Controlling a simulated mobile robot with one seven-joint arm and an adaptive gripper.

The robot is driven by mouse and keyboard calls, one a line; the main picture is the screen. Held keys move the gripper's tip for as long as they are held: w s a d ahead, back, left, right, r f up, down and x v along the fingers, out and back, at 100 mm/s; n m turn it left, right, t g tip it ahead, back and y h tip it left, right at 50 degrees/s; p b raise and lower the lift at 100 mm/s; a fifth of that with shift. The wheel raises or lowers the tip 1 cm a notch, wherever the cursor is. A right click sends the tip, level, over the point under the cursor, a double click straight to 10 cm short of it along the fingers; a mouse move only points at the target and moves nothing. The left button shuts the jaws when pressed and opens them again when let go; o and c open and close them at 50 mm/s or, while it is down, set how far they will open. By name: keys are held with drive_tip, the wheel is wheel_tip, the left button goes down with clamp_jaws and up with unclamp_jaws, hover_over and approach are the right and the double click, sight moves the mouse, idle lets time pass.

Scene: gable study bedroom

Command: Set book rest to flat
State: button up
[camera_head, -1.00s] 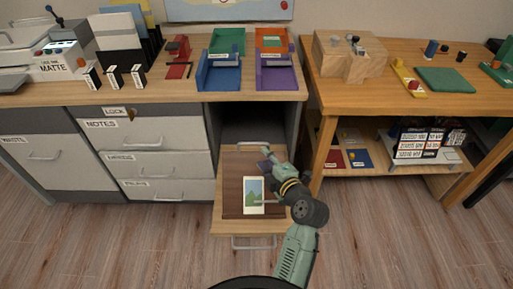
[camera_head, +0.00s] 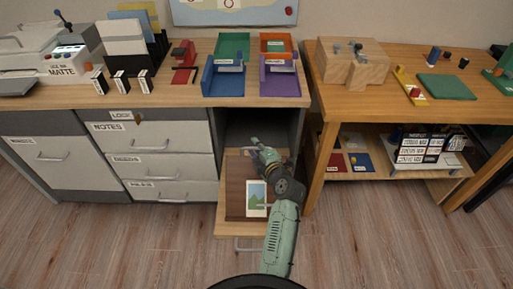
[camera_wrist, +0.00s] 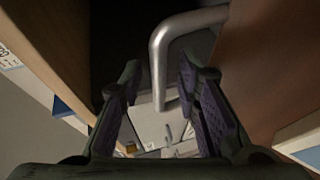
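The book rest appears to be the dark brown board (camera_head: 235,197) on the pulled-out wooden drawer or shelf (camera_head: 229,229) under the desk; I cannot tell its exact tilt. A card with a green and blue picture (camera_head: 257,200) lies on it. My gripper (camera_head: 259,147) is over the back of the board, near the dark opening. In the wrist view my gripper (camera_wrist: 158,85) is open, with one finger on each side of a bent silver bar (camera_wrist: 157,62). Gaps show between the bar and the fingers. A brown panel (camera_wrist: 275,55) fills the right side there. My arm hides the board's right part.
The desk (camera_head: 200,92) above carries coloured trays (camera_head: 278,82). A wooden side table (camera_head: 340,105) with a lower shelf stands close on the right. White drawers (camera_head: 160,165) are shut on the left. Floor in front is clear.

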drive_tip(key=shift+c, duration=0.4)
clamp_jaws()
idle(0.4)
